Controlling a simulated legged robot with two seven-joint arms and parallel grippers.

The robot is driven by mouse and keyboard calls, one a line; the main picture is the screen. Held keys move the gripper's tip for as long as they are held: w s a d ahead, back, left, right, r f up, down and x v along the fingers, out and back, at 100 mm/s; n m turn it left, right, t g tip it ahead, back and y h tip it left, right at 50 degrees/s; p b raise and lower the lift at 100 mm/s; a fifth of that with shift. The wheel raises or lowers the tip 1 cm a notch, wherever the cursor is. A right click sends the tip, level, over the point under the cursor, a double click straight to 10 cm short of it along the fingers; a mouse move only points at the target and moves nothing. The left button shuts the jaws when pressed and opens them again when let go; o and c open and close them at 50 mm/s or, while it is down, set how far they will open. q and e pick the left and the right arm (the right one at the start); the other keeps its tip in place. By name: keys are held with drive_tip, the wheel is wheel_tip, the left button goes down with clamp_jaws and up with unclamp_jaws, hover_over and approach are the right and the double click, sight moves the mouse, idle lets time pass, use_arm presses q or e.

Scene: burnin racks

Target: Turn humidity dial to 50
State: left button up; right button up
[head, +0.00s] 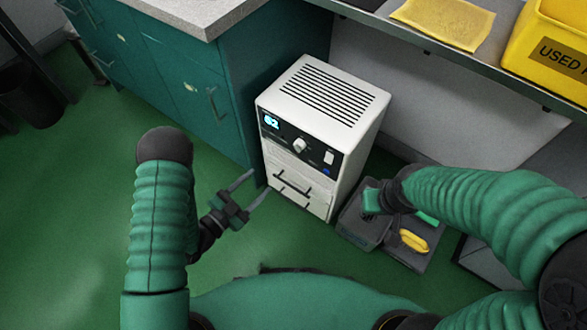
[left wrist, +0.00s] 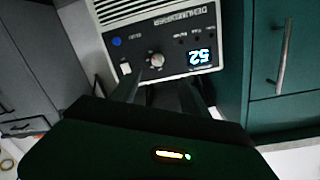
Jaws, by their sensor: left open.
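The white dehumidifier (head: 350,145) stands on the floor against the teal cabinet. Its dark front panel carries a lit blue display (head: 271,122), a pale round dial (head: 299,145) and a switch. My left gripper (head: 262,182) is open and empty, low in front of the unit's lower left front, apart from the dial. In the left wrist view the dial (left wrist: 157,60) lies just beyond the fingertips. My right gripper (head: 377,199) is right of the unit; its jaws are not clear.
A shelf overhead holds a yellow cloth (head: 443,22) and a yellow bin (head: 550,55). Green floor (head: 90,220) is free at the left.

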use_arm(q)
drive_tip(key=s+f, duration=0.1)
drive_tip(key=b, duration=0.5)
approach(296, 149)
drive_tip(key=shift+t+h, duration=0.3)
drive_tip(key=x, duration=0.5)
drive_tip(key=f+x, duration=0.1)
drive_tip(key=x, duration=0.2)
drive_tip(key=shift+w, duration=0.2)
drive_tip(key=shift+w+d, duration=0.3)
use_arm(e)
drive_tip(key=x, duration=0.2)
drive_tip(key=s+x, duration=0.1)
drive_tip(key=x, duration=0.2)
drive_tip(key=shift+s+f, duration=0.1)
drive_tip(key=shift+f, duration=0.25)
use_arm(q)
clamp_jaws()
